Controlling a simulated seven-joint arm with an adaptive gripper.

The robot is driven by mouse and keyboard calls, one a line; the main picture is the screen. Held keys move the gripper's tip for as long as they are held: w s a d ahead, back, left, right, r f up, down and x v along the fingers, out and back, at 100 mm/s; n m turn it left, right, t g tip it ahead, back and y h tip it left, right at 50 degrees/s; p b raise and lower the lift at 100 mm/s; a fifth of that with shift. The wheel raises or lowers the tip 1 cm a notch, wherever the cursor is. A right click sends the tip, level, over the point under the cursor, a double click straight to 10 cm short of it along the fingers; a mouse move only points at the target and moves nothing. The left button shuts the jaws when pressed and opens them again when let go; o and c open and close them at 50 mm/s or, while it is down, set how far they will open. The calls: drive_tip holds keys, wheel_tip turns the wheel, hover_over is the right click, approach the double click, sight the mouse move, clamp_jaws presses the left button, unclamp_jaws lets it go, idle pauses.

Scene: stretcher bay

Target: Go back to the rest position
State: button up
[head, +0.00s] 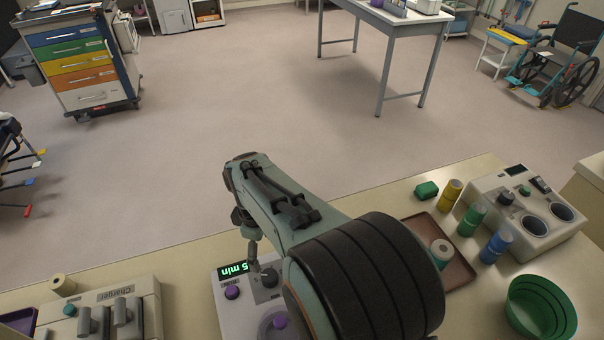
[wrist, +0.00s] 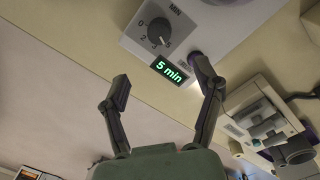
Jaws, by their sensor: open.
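My gripper (wrist: 162,82) is open and empty, with its two fingers apart in the wrist view. In the head view my gripper (head: 252,245) is over the back edge of a pale timer box (head: 222,318), partly hidden by my arm. The box has a dark dial (wrist: 158,32) and a green display (wrist: 172,72) reading "5 min". In the wrist view the right fingertip overlaps the box front beside the display; I cannot tell whether it touches. A purple button (head: 232,292) is beside the dial in the head view.
A charger unit (head: 130,292) stands at the left of the counter. A brown tray (head: 462,272), coloured cylinders (head: 472,220), a two-well device (head: 510,200) and a green bowl (head: 540,308) are at the right. The floor beyond the counter is open, with a drawer cart (head: 80,60) at far left.

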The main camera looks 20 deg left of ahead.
drive_tip(key=w+d+r+m+t+y, duration=0.1)
drive_tip(key=w+d+r+m+t, duration=0.15)
drive_tip(key=w+d+r, duration=0.55)
drive_tip(key=s+d+r+m, duration=0.2)
drive_tip(key=d+r, duration=0.1)
drive_tip(key=d, duration=0.4)
drive_tip(key=s+d+r+m, duration=0.1)
drive_tip(key=d+r+m, duration=0.15)
drive_tip(key=d, duration=0.45)
drive_tip(key=s+d+m, duration=0.5)
drive_tip(key=s+d, duration=0.2)
drive_tip(key=s, duration=0.1)
drive_tip(key=s+f+m+g, duration=0.1)
drive_tip(key=s+f+m, duration=0.2)
drive_tip(key=s, duration=0.2)
drive_tip(key=s+d+f+m+g, duration=0.1)
drive_tip(key=s+f+m+g, duration=0.1)
drive_tip(key=s, duration=0.3)
drive_tip(key=shift+s+f+m, duration=0.3)
drive_tip(key=shift+f+m, duration=0.35)
drive_tip(key=shift+m, duration=0.15)
